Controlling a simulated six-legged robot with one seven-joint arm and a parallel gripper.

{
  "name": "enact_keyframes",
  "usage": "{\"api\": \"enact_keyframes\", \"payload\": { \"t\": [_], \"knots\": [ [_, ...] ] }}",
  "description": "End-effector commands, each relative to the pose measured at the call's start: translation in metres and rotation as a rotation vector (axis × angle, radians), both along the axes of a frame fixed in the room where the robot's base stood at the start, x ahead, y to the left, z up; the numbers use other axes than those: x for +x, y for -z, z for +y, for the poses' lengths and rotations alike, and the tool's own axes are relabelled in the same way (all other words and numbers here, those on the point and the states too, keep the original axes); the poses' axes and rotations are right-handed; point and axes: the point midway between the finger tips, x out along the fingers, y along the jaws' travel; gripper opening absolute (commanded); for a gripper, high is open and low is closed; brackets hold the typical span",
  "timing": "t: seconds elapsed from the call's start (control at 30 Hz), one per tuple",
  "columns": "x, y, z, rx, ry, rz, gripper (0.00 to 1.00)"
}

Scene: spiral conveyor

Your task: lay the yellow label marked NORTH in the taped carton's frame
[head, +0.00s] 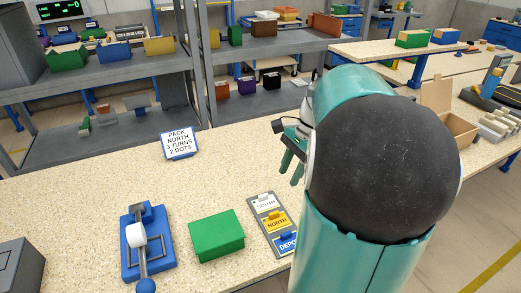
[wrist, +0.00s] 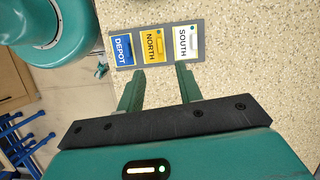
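The yellow label marked NORTH (head: 277,224) lies in the middle of a grey holder (head: 262,225) on the table, between a white SOUTH label (head: 265,204) and a blue DEPOT label (head: 287,243). It also shows in the wrist view (wrist: 152,47). My gripper (wrist: 160,70) is open and empty, its two fingers apart just short of the holder's near edge in the wrist view. In the head view my gripper (head: 290,160) is partly hidden by my arm. A brown carton (head: 458,132) with a raised flap stands at the right, partly hidden by my arm; I cannot make out tape or a frame on it.
A green box (head: 216,236) and a blue device with a white roll (head: 147,240) stand left of the holder. A sign (head: 179,143) reads PACK NORTH, 3 TURNS, 2 DOTS. Grey shelves (head: 110,80) stand behind. The table's middle is clear.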

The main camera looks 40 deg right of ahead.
Motion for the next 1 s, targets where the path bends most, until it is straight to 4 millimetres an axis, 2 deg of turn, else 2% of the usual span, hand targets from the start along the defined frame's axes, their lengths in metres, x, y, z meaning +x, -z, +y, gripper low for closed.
{"api": "enact_keyframes", "payload": {
  "t": [0.03, 0.1, 0.23, 0.37, 0.8, 1.0],
  "knots": [
    [-0.004, 0.002, -0.011, 0.024, 0.045, 0.005, 0.35],
    [-0.007, 0.004, -0.018, 0.045, 0.081, 0.012, 0.35],
    [-0.009, 0.008, -0.021, 0.057, 0.103, 0.014, 0.35],
    [-0.007, 0.021, -0.014, 0.057, 0.099, 0.015, 0.35],
    [0.003, 0.093, 0.016, 0.057, 0.095, 0.015, 0.35],
    [0.006, 0.12, 0.027, 0.056, 0.094, 0.014, 0.35]
  ]
}}
